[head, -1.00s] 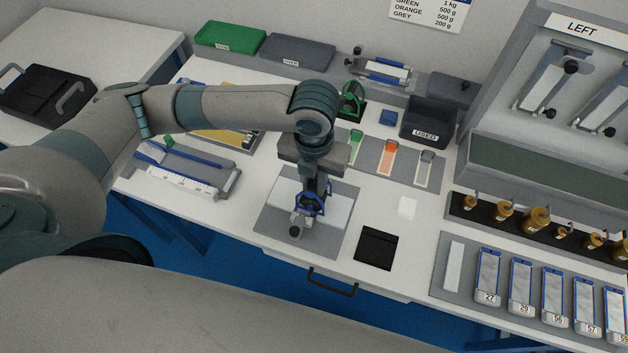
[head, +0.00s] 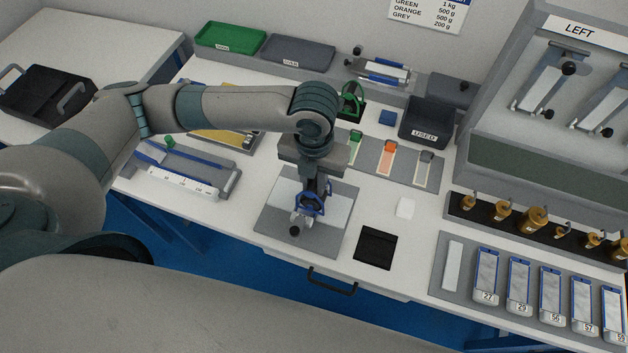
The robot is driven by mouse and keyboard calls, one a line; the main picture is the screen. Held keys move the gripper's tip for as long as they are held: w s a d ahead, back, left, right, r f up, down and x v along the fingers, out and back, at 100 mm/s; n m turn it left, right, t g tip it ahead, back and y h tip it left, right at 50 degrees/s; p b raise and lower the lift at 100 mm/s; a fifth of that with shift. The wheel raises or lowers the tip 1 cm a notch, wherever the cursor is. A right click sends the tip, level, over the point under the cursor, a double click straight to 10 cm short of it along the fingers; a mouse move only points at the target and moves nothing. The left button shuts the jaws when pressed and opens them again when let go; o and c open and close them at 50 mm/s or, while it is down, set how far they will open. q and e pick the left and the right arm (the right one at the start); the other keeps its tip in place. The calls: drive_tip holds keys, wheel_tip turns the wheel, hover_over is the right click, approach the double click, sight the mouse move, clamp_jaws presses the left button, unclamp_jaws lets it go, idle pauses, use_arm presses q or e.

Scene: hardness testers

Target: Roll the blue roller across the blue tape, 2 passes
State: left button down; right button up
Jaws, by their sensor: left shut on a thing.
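The blue roller (head: 309,205) is on the grey mat (head: 337,243) near the table's front edge. Its blue frame shows, and its dark-ended handle points toward the front edge. My left gripper (head: 313,186) reaches down from above and is shut on the blue roller. A pale panel (head: 339,211) lies on the mat under and beside the roller. I cannot make out the blue tape; the gripper and roller cover the middle of the panel. My right gripper is not in view.
A green roller (head: 351,102) stands behind my arm. A dark bin marked USED (head: 428,122) is at back right. Numbered panels (head: 519,280) lie at right.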

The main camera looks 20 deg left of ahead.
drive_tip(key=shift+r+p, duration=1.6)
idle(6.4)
